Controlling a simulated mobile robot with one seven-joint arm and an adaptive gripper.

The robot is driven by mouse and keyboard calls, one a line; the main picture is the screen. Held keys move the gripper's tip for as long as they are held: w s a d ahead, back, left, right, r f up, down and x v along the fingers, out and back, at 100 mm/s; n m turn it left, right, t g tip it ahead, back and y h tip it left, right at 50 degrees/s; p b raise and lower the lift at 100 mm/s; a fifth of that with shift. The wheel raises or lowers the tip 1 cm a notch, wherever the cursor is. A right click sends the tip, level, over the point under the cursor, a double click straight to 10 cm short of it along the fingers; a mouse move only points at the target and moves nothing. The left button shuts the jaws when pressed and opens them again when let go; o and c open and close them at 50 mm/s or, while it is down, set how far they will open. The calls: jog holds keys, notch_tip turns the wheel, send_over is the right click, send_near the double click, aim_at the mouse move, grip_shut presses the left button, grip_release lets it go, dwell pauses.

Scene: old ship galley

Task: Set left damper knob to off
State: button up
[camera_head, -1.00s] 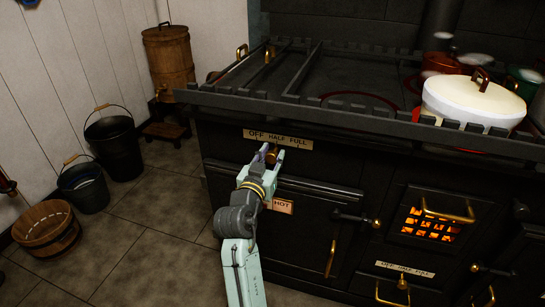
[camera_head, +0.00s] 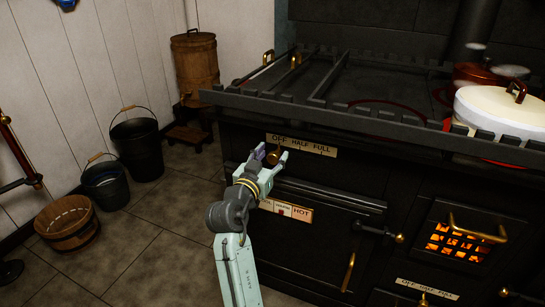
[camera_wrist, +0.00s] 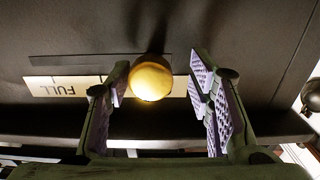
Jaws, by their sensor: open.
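The left damper knob (camera_head: 273,157) is a round brass knob on the stove front, below the OFF end of the label plate (camera_head: 316,146) reading OFF HALF FULL. My gripper (camera_head: 271,154) is open, with one finger on each side of the knob. In the wrist view the knob (camera_wrist: 152,80) sits between the spread fingers (camera_wrist: 161,75), close to the left finger and clear of the right one. I cannot tell whether the left finger touches it. The plate appears upside down there, with FULL at the left; its OFF end is hidden behind the knob and finger.
The stove's top rail (camera_head: 390,126) juts out above the knob. An oven door handle (camera_head: 348,272) and a glowing firebox grate (camera_head: 458,242) are to the right. Buckets (camera_head: 137,148) and a wooden tub (camera_head: 67,222) stand on the floor at left.

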jog(key=shift+d, duration=0.1)
jog(key=v, duration=1.2)
